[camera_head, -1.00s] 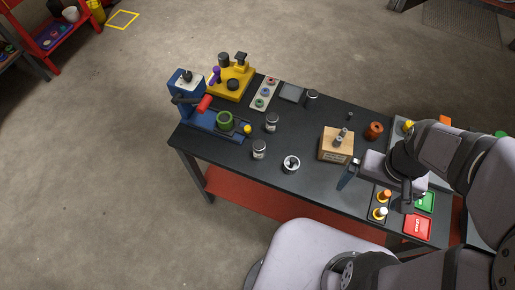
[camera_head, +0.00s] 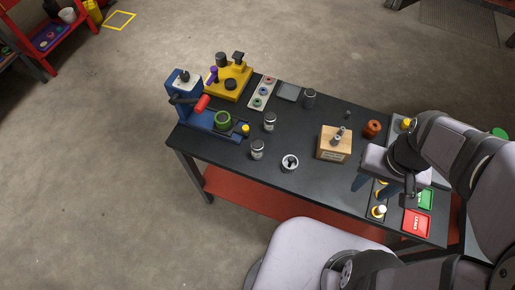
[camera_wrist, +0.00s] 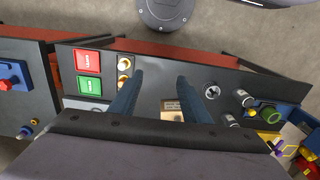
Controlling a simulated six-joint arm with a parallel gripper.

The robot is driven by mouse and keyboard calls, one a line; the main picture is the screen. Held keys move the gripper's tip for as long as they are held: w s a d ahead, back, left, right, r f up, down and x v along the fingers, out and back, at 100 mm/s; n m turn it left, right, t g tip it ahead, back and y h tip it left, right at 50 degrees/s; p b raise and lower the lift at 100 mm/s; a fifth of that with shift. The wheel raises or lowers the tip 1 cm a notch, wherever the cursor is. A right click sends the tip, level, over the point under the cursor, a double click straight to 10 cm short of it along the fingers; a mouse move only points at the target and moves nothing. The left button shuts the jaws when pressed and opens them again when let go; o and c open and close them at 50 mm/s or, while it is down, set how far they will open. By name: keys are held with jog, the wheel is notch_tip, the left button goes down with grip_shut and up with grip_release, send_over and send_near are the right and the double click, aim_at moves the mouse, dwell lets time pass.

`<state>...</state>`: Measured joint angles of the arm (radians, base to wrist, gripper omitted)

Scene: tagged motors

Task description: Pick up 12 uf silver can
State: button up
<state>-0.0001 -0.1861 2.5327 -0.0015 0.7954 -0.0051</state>
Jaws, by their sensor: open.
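Several small cans stand on the black bench top. Two silver cans with pale labels, one nearer (camera_head: 257,149) and one farther (camera_head: 270,122), stand left of the middle. A third round silver piece (camera_head: 290,162) with a dark centre sits to their right; it also shows in the wrist view (camera_wrist: 211,90). A darker grey can (camera_head: 310,97) stands at the back edge. The labels are too small to read, so I cannot tell which is 12 uf. My gripper (camera_head: 374,187) is open and empty over the right part of the bench, well right of the cans; its blue fingers (camera_wrist: 160,78) are wide apart.
A wooden block (camera_head: 333,147) with metal pieces on top stands between my gripper and the cans. A brown coil (camera_head: 372,129) is behind it. Red (camera_head: 416,223) and green bins lie at right. A blue press (camera_head: 188,98) and yellow fixture (camera_head: 230,82) fill the left end.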

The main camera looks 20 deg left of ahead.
jog(key=w+a+n+t+y+b, duration=0.2)
jog(key=w+a+t+y+b, duration=0.15)
jog(key=w+a+b, duration=0.55)
jog(key=w+a+n+t+y+b, duration=0.2)
jog(key=w+a+n+t, duration=0.15)
jog(key=a, duration=0.85)
notch_tip(320, 180, up, 4)
jog(key=m+t+b, duration=0.2)
jog(key=t+b, duration=0.7)
jog(key=b, duration=0.6)
send_over(257, 154)
jog(key=w+a, duration=0.1)
notch_tip(257, 154, down, 2)
jog(key=s+d+t+h+b, duration=0.1)
jog(key=s+b, duration=0.1)
jog(key=shift+m, duration=0.35)
notch_tip(257, 154, down, 24)
jog(key=shift+d+f, duration=0.15)
jog(key=shift+f, duration=0.1)
jog(key=shift+r+p+x, duration=0.2)
jog(key=shift+p+x, duration=0.3)
jog(key=shift+x, duration=1.3)
jog(key=shift+r+p+x, duration=0.25)
jog(key=shift+p+x, duration=0.25)
jog(key=shift+x, duration=1.3)
jog(key=c, duration=0.8)
